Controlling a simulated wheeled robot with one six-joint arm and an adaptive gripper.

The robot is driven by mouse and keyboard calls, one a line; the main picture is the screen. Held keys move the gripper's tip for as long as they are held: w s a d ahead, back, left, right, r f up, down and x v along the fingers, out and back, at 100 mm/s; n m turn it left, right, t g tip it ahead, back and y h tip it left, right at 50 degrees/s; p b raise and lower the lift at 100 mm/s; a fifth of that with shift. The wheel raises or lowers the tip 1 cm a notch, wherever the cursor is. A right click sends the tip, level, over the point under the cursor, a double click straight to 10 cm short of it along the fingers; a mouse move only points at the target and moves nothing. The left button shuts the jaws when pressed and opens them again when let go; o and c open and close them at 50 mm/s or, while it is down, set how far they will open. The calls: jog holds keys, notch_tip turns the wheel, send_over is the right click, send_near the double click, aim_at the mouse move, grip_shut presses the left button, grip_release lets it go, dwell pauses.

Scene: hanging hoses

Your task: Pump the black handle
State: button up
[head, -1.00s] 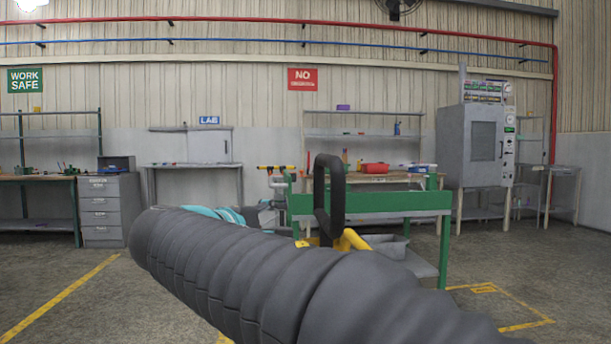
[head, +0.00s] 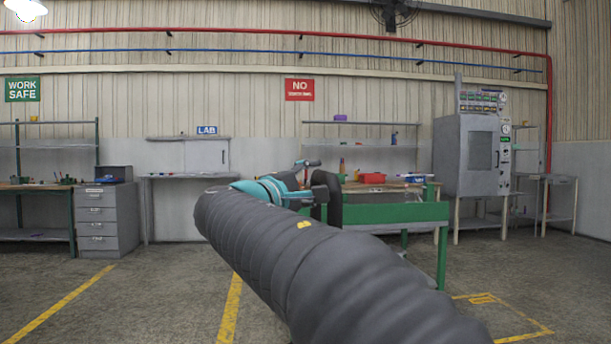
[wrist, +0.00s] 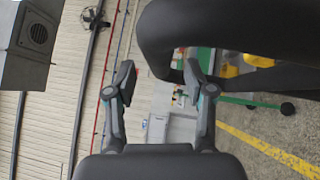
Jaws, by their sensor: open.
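The black handle, a thick loop, is partly hidden behind my arm in the head view (head: 327,211). It looms large at the upper right of the wrist view (wrist: 225,25). My gripper is open, beside the handle in the head view (head: 317,174). In the wrist view my gripper (wrist: 157,82) has its two fingers apart, and the near side of the loop lies between their tips in the picture. The right fingertip shows against the loop's opening. I cannot tell whether either finger touches the handle.
A green cart or bench frame (head: 395,213) stands behind the handle. A grey drawer cabinet (head: 105,218) is at left and a grey machine cabinet (head: 475,155) at right. A grey box (wrist: 22,42) fills the wrist view's upper left. Marked floor lies open in front.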

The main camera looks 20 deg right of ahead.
jog(key=shift+x, duration=1.9)
jog(key=shift+c, duration=0.3)
grip_shut()
